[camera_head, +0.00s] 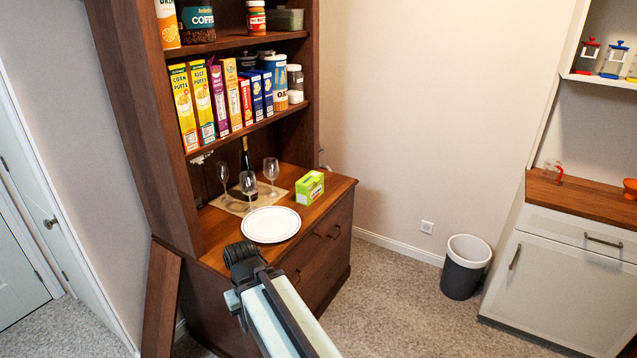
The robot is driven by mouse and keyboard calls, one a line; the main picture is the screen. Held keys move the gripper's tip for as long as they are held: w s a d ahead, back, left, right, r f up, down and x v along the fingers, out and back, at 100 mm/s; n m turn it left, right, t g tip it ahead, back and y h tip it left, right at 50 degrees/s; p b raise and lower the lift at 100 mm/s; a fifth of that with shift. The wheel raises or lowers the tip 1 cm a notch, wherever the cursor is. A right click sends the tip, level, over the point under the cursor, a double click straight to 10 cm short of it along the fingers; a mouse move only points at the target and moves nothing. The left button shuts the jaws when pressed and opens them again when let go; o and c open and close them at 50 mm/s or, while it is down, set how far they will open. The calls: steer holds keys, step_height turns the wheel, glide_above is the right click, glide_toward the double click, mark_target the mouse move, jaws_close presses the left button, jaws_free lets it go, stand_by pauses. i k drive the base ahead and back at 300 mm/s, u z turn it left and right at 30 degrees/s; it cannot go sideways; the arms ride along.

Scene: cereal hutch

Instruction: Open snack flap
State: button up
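A small green and yellow box (309,187) stands on the hutch counter (337,188), near its right end. I cannot tell from here which part of it, or of the hutch, is the snack flap. My gripper (241,253) is black and sits at the end of my pale arm. In the picture it is at the counter's front edge, below and left of the white plate (271,224), and apart from the green box. Its fingers are seen from behind, so their opening is hidden.
Several wine glasses (271,169) and a dark bottle (246,157) stand on a mat behind the plate. Cereal boxes (201,101) fill the shelf above. A brown panel (161,300) stands angled at the hutch's left. A bin (465,266) stands right; carpet between is clear.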

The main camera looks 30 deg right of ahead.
mark_target(313, 177)
steer(key=u, duration=0.1)
steer(key=i, duration=1)
steer(key=z, duration=0.05)
